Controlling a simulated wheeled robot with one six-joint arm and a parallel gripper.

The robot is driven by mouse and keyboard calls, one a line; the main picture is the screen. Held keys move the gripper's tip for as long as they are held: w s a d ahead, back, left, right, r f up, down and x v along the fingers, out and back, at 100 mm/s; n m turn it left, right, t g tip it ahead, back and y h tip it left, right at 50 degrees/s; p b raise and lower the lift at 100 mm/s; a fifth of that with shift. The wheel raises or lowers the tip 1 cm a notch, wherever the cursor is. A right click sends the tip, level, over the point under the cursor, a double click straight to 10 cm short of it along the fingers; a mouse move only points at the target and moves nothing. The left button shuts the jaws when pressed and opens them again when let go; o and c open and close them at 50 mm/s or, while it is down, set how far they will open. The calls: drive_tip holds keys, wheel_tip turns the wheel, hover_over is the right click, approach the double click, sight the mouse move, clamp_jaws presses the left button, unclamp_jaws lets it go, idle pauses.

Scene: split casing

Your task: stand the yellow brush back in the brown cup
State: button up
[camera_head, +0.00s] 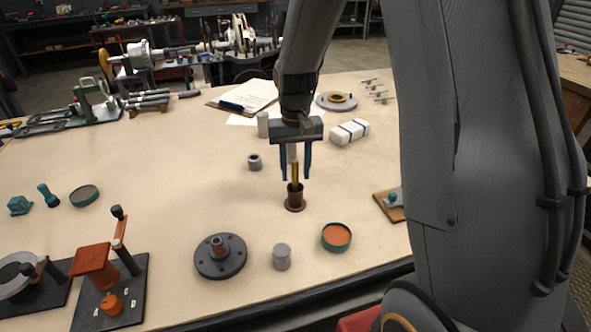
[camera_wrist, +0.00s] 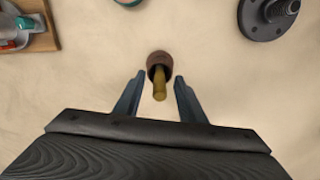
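The brown cup (camera_head: 295,200) stands upright on the table in front of my arm. The yellow brush (camera_head: 295,174) stands in the cup, its upper part rising out of the mouth. In the wrist view the brush (camera_wrist: 159,84) shows inside the cup's rim (camera_wrist: 152,64) and points toward the camera. My gripper (camera_head: 295,176) is above the cup, pointing down. Its two fingers are apart, one on each side of the brush. In the wrist view there is a gap between the brush and each finger (camera_wrist: 157,82).
A dark flanged disc (camera_head: 220,262), a grey cylinder (camera_head: 282,257) and a green-rimmed orange dish (camera_head: 337,237) stand nearer the front edge. A small grey ring (camera_head: 254,162) is left of the gripper. A white strapped block (camera_head: 350,132) lies behind right.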

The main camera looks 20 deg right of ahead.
wheel_tip(320, 180, up, 8)
drive_tip(key=shift+w+f+b, duration=0.1)
drive_tip(key=shift+f+b, duration=0.05)
drive_tip(key=shift+b, duration=0.6)
idle(0.4)
drive_tip(key=s+f+n, duration=0.1)
drive_tip(key=s+f, duration=0.1)
drive_tip(key=s, duration=0.6)
drive_tip(key=s+f+t, duration=0.1)
drive_tip(key=s+f, duration=0.2)
drive_tip(key=s, duration=0.6)
drive_tip(key=shift+f+n, duration=0.25)
drive_tip(key=shift+n, duration=0.15)
